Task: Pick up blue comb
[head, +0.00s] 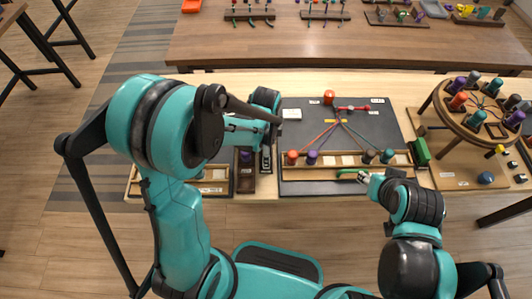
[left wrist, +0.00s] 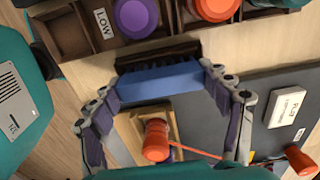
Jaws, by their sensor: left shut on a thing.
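The blue comb (left wrist: 160,84) is a blue bar with a dark ridged edge on its far side. In the left wrist view it spans the space between the two fingers of my left gripper (left wrist: 160,78), which is shut on its ends. In the head view my left arm hides most of this area, and I cannot make out the comb there. My right gripper (head: 363,177) is low at the right of the board, close to a green piece (head: 350,171). Its fingers are too small to tell open from shut.
A wooden rack (head: 335,174) with spools runs along the front. A round spool stand (head: 447,112) is at right. A second table (head: 350,45) stands behind.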

